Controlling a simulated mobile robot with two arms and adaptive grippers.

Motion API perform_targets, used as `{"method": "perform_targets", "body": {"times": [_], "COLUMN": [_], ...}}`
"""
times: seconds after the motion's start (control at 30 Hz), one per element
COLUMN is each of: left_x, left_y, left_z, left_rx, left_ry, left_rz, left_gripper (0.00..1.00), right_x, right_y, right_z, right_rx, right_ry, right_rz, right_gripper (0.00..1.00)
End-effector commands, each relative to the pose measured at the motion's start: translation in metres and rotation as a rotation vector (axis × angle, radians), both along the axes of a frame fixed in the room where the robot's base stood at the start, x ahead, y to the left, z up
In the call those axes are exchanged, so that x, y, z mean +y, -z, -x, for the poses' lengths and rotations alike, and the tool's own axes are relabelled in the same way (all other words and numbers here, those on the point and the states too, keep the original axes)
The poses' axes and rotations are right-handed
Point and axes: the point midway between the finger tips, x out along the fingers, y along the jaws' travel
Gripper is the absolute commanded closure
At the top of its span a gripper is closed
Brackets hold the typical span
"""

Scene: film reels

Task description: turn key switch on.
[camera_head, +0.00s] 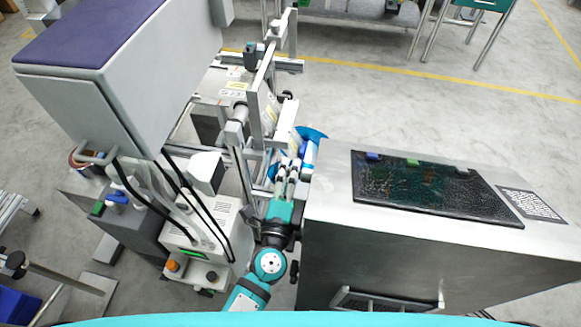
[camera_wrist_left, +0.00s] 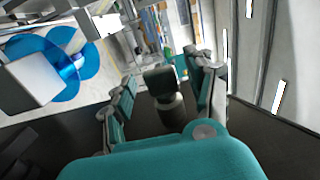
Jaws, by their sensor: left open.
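My left gripper (camera_head: 291,172) reaches up from the bottom of the head view into the narrow gap between the metal frame and the grey cabinet. In the left wrist view its fingers (camera_wrist_left: 162,88) are spread apart. A short dark knob (camera_wrist_left: 168,103) with a blocky dark-green top shows between them, with visible room on both sides. It looks like a switch, but I cannot make out a key or its turned position. The knob cannot be made out in the head view. My right gripper is not in view.
The grey cabinet (camera_head: 335,190) with a dark panel (camera_head: 430,188) on top stands close on the right. The metal frame (camera_head: 257,85) and a boxy machine (camera_head: 125,60) stand left. Blue reels (camera_wrist_left: 62,62) show beside the fingers. Open floor (camera_head: 400,95) lies beyond.

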Motion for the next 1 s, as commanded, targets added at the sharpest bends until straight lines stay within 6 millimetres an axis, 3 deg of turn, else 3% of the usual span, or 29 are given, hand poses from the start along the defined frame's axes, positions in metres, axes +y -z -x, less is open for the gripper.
{"method": "perform_targets", "body": {"times": [0.13, 0.43, 0.83, 1.0], "left_x": [-0.0021, -0.0024, -0.0022, -0.0022], "left_y": [-0.0005, 0.0001, 0.0004, -0.0015], "left_z": [-0.0093, -0.0105, -0.0102, -0.0102], "left_rx": [0.000, 0.000, 0.001, 0.008], "left_ry": [0.000, 0.000, 0.000, 0.000], "left_rz": [0.000, 0.000, 0.000, -0.002], "left_gripper": [0.44, 0.46, 0.98, 1.00], "right_x": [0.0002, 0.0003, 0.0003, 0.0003], "right_y": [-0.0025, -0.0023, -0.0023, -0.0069], "right_z": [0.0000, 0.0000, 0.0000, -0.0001], "right_rx": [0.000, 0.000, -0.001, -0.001], "right_ry": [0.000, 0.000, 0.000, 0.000], "right_rz": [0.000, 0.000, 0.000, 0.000], "right_gripper": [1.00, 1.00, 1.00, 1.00]}}
